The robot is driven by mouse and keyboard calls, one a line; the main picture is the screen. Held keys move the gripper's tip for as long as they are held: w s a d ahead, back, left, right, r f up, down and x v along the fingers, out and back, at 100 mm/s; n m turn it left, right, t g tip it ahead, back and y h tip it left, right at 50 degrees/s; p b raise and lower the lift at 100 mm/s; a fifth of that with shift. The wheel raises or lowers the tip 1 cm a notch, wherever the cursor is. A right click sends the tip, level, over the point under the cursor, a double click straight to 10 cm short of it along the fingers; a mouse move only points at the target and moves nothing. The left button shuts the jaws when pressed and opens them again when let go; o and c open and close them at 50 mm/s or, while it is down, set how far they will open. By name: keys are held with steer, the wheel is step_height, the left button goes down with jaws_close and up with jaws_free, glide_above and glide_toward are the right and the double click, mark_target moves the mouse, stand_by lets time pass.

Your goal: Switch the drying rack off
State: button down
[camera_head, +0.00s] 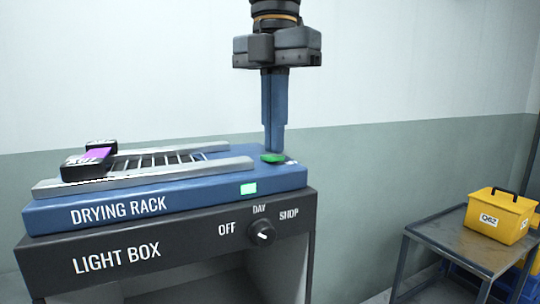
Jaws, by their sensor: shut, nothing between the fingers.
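The blue drying rack (190,200) lies on top of the black light box, with its name in white letters on the front. A green button (272,158) sits on its top at the right end. A small green indicator (248,188) is lit on its front edge. My gripper (274,149) points straight down with its blue fingers shut and empty. The fingertips are right at the green button, just behind it in the picture. I cannot tell whether they touch it.
The light box (115,258) has a knob (262,232) with OFF, DAY and SHOP marks. A black item with a purple patch (92,157) rests on the rack's rails at left. A yellow box (499,216) stands on a side table (450,244) at right. A gap separates table and light box.

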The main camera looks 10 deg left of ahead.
mark_target(274, 156)
steer(key=shift+f, duration=0.45)
steer(key=shift+r, duration=0.1)
step_height(274, 156, up, 7)
steer(key=p, duration=0.6)
stand_by(0.5)
